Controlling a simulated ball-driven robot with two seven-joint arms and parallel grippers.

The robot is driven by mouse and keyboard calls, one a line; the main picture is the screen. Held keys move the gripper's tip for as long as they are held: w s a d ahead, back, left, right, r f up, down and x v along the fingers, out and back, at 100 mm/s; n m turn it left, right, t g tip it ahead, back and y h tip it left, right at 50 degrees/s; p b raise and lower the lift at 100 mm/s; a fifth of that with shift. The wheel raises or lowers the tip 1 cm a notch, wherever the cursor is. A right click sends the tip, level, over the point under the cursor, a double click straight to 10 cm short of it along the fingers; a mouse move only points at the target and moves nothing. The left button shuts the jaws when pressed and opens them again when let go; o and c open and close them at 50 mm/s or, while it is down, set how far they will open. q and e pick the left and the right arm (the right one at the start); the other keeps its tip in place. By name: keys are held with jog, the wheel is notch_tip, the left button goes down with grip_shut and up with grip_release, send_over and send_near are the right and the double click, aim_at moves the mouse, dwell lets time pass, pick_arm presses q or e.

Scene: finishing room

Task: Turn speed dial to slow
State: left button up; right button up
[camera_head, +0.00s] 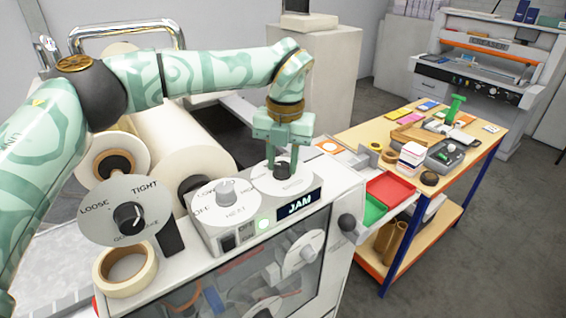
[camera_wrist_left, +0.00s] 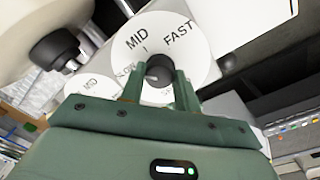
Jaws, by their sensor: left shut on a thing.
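The speed dial (camera_head: 303,184) is a white disc on top of the laminating machine's control panel. In the left wrist view the dial (camera_wrist_left: 190,55) shows the words MID and FAST. Its dark knob (camera_wrist_left: 160,68) stands between my fingers, which hide part of the dial's lettering. My left gripper (camera_head: 282,164) reaches down from above and is shut on the knob. In the left wrist view its two green fingers (camera_wrist_left: 160,92) sit on either side of the knob. Which way the knob points is hard to tell. My right gripper is not in view.
Beside it are a heat dial (camera_head: 228,196) and a larger LOOSE/TIGHT dial (camera_head: 122,210). A display (camera_head: 299,207) reads JAM, with a green light (camera_head: 264,223) nearby. A tape roll (camera_head: 125,270) lies at the front left. A cluttered worktable (camera_head: 440,182) stands on the right.

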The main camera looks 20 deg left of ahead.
aim_at(285, 165)
pick_arm(q)
jog(key=shift+r+n+b, duration=0.15)
jog(key=shift+n+b, duration=0.3)
jog(key=shift+n, duration=1.05)
jog(key=o, duration=1)
jog(key=shift+s, duration=0.1)
jog(key=shift+c, duration=0.2)
notch_tip(285, 165, up, 16)
jog(key=shift+d+r, duration=0.15)
jog(key=shift+d, duration=0.2)
